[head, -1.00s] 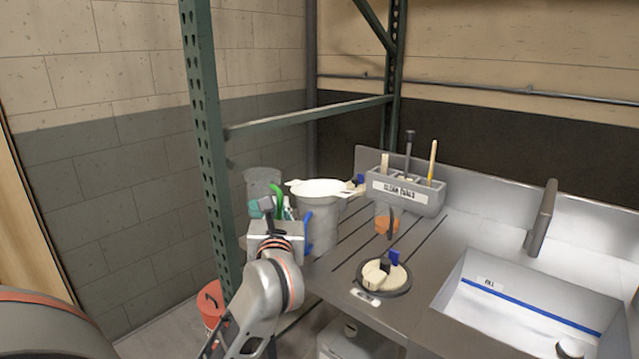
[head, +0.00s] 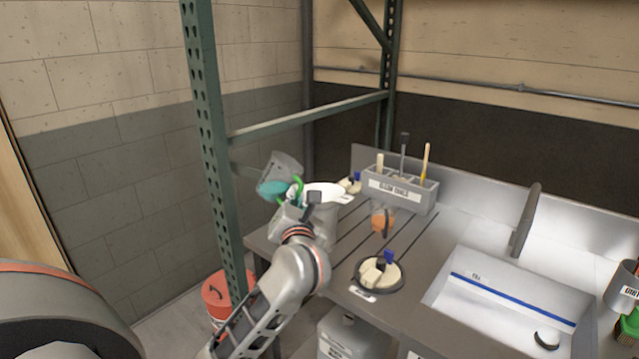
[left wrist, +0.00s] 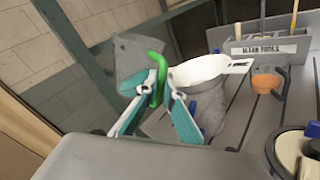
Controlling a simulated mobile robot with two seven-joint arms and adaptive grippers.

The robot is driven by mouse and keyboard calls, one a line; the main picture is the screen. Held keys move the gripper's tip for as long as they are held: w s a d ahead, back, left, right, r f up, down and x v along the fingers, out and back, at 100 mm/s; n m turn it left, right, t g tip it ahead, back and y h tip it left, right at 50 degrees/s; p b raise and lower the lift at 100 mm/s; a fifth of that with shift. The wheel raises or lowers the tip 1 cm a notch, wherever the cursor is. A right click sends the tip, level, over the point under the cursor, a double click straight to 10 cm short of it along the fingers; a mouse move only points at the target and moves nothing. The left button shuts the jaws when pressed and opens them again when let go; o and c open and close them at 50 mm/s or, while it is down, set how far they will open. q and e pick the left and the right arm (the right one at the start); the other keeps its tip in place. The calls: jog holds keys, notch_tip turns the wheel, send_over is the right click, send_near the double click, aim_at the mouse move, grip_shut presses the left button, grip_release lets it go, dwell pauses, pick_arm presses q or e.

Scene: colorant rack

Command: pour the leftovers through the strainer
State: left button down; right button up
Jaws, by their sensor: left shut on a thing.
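My left gripper (head: 284,191) is shut on the green handle (head: 297,189) of a grey pitcher (head: 283,167). The pitcher is tilted and held in the air left of the strainer and a little above it. In the left wrist view the teal-padded fingers (left wrist: 158,100) close around the handle, with the pitcher (left wrist: 133,58) behind. The white strainer (head: 328,191) lies on top of a grey container (head: 322,222) at the counter's left end; it also shows in the left wrist view (left wrist: 198,71). My right gripper is out of view.
A "clean tools" holder (head: 398,194) stands at the back of the counter. In front are an orange-bottomed cup (head: 381,219) and a round dark-rimmed item (head: 379,274). The sink (head: 500,305) is at right. A green rack post (head: 212,150) rises close left of the pitcher.

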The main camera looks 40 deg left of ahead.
pick_arm(q)
jog(key=shift+w+d+r+m+p, duration=0.15)
jog(key=shift+r+m+p, duration=0.2)
jog(key=shift+m+p, duration=0.2)
jog(key=shift+m+p, duration=0.45)
jog(key=shift+r, duration=0.1)
jog(key=shift+m+p, duration=0.3)
jog(key=shift+m, duration=0.1)
jog(key=shift+f, duration=0.2)
jog(key=shift+f+m, duration=0.15)
jog(key=shift+m, duration=0.15)
